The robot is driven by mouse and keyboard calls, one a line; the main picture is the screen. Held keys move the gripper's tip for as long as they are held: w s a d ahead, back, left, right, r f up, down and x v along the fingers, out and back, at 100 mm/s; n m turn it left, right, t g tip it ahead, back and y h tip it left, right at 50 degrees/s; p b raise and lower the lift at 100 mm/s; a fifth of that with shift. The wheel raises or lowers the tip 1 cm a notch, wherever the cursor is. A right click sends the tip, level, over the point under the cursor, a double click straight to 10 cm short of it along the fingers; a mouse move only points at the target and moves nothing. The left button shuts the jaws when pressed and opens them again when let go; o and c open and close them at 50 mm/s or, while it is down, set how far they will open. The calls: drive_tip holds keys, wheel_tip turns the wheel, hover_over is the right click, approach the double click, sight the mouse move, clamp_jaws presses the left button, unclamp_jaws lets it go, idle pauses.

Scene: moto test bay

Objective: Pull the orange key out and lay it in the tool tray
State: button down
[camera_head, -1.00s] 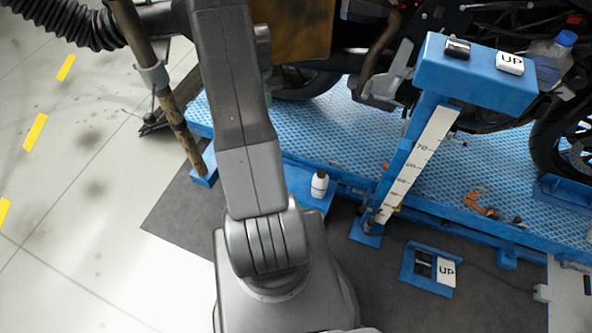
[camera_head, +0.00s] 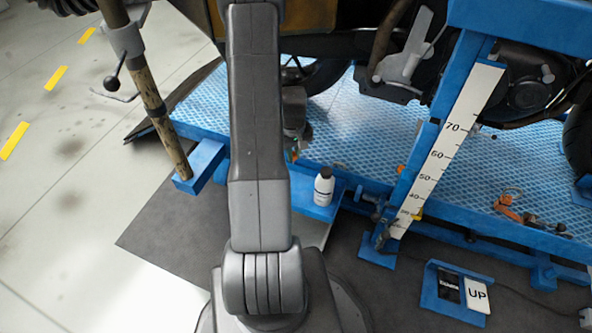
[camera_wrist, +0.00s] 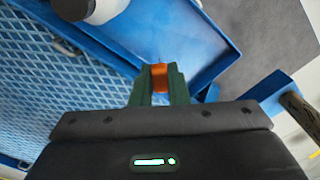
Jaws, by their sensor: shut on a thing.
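In the wrist view the green fingers of my gripper (camera_wrist: 159,72) are shut on the orange key (camera_wrist: 160,78), whose orange top shows between them. The blue tool tray (camera_wrist: 190,35) lies beyond and below the fingertips in that view. I cannot tell how far above it the key is. In the head view the tray (camera_head: 330,212) juts from the near side of the blue platform. A small orange bit of the key (camera_head: 289,157) shows just right of my arm, which hides most of the gripper.
A white bottle (camera_head: 324,187) with a dark cap stands on the tray; part of it shows in the wrist view (camera_wrist: 88,8). A blue post with a white scale (camera_head: 455,140) rises to the right. Orange parts (camera_head: 510,208) lie on the textured platform. A motorcycle stands behind.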

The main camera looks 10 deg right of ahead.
sight(296, 160)
drive_tip(key=shift+s+d+f+b, duration=0.1)
drive_tip(key=shift+d+f+b, duration=0.2)
drive_tip(key=shift+f, duration=0.45)
drive_tip(key=shift+s+d+f+b, duration=0.1)
drive_tip(key=shift+f+b, duration=0.25)
drive_tip(key=shift+f, duration=0.4)
wheel_tip(296, 160, down, 11)
drive_tip(key=b, duration=0.7)
drive_tip(key=c, duration=1.3)
unclamp_jaws()
drive_tip(key=shift+r, duration=0.1)
wheel_tip(296, 160, up, 14)
drive_tip(key=p, duration=0.4)
drive_tip(key=shift+p, duration=0.35)
drive_tip(key=shift+f, duration=0.2)
